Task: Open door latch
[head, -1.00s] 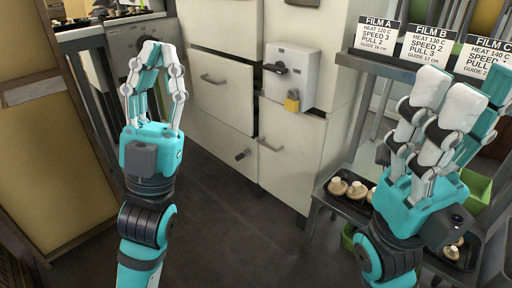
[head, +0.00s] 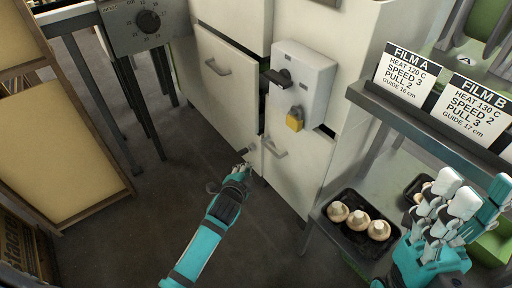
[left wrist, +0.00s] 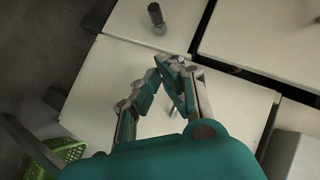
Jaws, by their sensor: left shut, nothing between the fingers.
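Contact with the handle cannot be told. My right gripper (head: 470,190) is open and empty at the right.
A grey switch box (head: 312,85) with a black rotary handle and a yellow padlock (head: 295,118) is on the cabinet. A rack with film signs and a black tray (head: 338,240) of mushrooms stand right. A wooden frame (head: 60,160) stands left. The floor between is clear.

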